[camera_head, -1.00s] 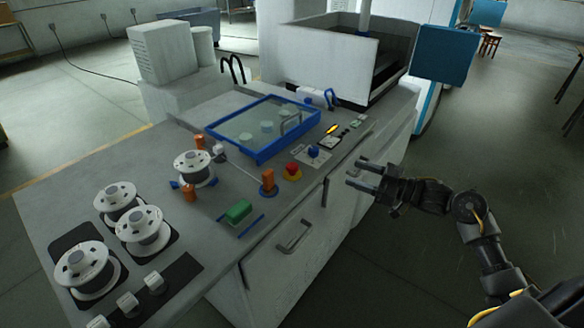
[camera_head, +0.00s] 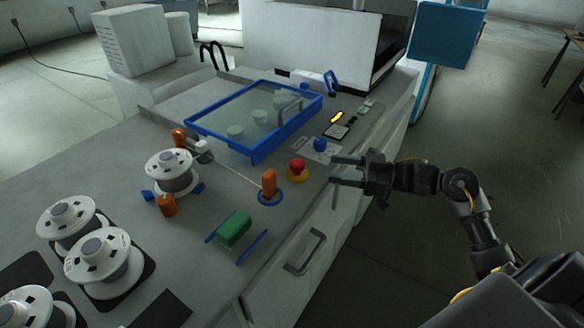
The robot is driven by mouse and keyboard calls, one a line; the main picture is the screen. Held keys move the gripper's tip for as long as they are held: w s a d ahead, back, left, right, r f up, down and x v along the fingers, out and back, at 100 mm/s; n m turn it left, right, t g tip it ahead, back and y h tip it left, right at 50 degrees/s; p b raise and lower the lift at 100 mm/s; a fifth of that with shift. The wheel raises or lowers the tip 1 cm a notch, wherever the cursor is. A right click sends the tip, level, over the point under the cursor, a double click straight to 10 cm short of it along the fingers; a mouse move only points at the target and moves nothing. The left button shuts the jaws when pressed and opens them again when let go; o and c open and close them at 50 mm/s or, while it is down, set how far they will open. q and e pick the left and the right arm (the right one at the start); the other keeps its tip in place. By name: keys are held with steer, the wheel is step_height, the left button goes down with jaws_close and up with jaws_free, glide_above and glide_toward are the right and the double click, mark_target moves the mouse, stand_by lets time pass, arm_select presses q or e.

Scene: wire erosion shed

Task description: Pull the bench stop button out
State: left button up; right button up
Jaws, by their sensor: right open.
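The bench stop button is a red mushroom head (camera_head: 297,165) on a yellow base, near the front edge of the grey bench (camera_head: 105,160). A blue knob (camera_head: 320,144) on a small plate sits just behind it to the right. My right gripper (camera_head: 334,171) comes in from the right, with its two fingers apart and empty. In the picture its fingertips are a short way right of the red button, over the bench's front edge, and do not touch it. My left gripper is not in view.
An orange post (camera_head: 269,184) stands left of the button, with a green block (camera_head: 234,230) nearer. A blue-framed clear cover (camera_head: 255,118) lies behind. White spools (camera_head: 171,173) stand at left. A drawer handle (camera_head: 305,252) sticks out of the bench front.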

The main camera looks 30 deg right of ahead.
mark_target(297, 162)
steer(key=p+x, duration=0.1)
steer(key=x, duration=0.8)
steer(key=shift+w+a+f+p, duration=0.1)
steer(key=shift+w+f+p, duration=0.1)
steer(key=shift+w+p, duration=0.1)
steer(key=shift+x, duration=0.8)
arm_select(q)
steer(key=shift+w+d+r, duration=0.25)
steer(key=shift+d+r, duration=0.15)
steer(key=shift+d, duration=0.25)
arm_select(e)
steer(key=shift+f, duration=0.1)
